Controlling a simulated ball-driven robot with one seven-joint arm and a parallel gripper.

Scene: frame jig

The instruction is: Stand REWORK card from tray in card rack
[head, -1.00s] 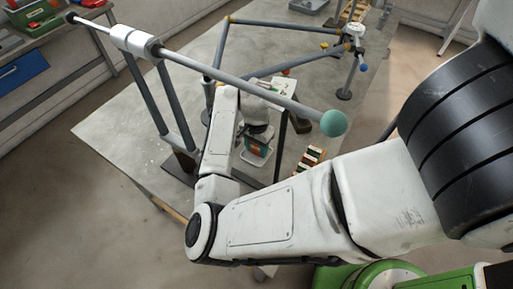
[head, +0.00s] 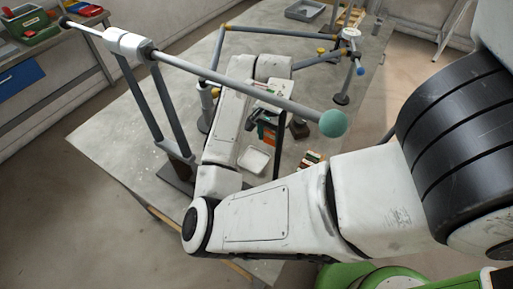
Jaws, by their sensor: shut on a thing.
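My gripper (head: 264,121) is beyond the white tray, under my wrist, and is mostly seen from behind. It is shut on a card (head: 267,134) with orange and green on it, held roughly upright. Any lettering is too small to read. The white tray (head: 253,160) lies on the table nearer to me and looks empty. A small striped block (head: 312,160) with red, white and dark bands sits to the right of the tray; I cannot tell if it is the card rack.
A grey frame bar with a teal ball end (head: 333,123) crosses in front of the arm. A post (head: 185,115) stands left. More frame bars (head: 270,29) and a grey bin (head: 306,10) are at the back. The table (head: 120,135) is clear at left.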

